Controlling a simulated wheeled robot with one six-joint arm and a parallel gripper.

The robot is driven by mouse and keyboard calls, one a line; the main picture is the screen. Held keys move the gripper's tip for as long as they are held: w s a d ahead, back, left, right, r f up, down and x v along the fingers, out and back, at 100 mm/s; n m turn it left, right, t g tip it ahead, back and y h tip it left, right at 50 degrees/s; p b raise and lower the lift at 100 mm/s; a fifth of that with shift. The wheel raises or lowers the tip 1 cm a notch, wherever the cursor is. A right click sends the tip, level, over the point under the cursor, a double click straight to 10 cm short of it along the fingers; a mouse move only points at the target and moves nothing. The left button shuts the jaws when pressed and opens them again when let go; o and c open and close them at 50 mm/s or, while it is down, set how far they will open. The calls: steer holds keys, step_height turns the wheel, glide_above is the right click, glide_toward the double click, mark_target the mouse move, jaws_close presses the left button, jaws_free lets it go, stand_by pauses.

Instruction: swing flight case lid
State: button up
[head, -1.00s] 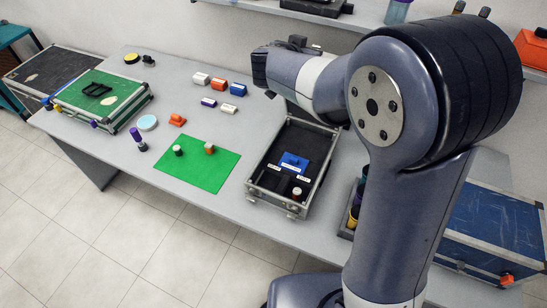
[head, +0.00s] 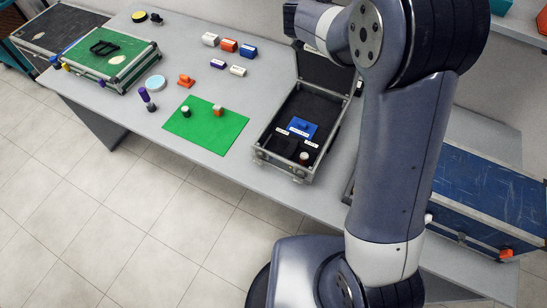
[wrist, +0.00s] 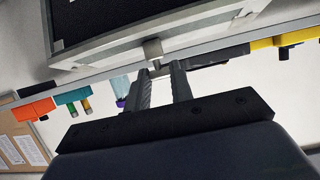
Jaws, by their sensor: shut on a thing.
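The flight case (head: 262,157) is a silver-edged open box with a dark inside on the table in the head view. Its dark-lined lid (head: 326,72) stands raised at the back of the case, its top partly behind my arm. The lid also fills the top of the wrist view (wrist: 115,42) with its silver edge. My gripper (wrist: 160,70) is shut on a small grey tab (wrist: 152,48) at that edge. In the head view the fingers are hidden. A blue piece (head: 303,127) and a small white-topped round piece (head: 304,157) are inside the case.
A green mat (head: 205,138) with two small pieces lies left of the case. Several small blocks, one of them orange (head: 229,45), are behind it. A green-topped case (head: 105,60) is at the far left, a blue case (head: 490,205) at the right.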

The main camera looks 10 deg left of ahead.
steer(key=s+a+f+b, duration=0.1)
steer(key=s+a+f, duration=0.1)
steer(key=s, duration=0.3)
steer(key=s+a+f, duration=0.2)
steer(key=s, duration=0.3)
steer(key=shift+f+b, duration=0.25)
steer(key=shift+b, duration=0.15)
stand_by(0.4)
steer(key=shift+s, duration=0.1)
steer(key=s+a+f+b, duration=0.3)
steer(key=s+f, duration=0.4)
steer(key=s, duration=0.1)
steer(key=shift+s+a+f, duration=0.2)
steer(key=shift+s, duration=0.15)
stand_by(0.5)
steer(key=s+a+f+b, duration=0.2)
steer(key=s+f+b, duration=0.3)
steer(key=f, duration=0.4)
steer(key=shift+s+a+f, duration=0.2)
steer(key=shift+s+f, duration=0.2)
steer(key=shift+s, duration=0.25)
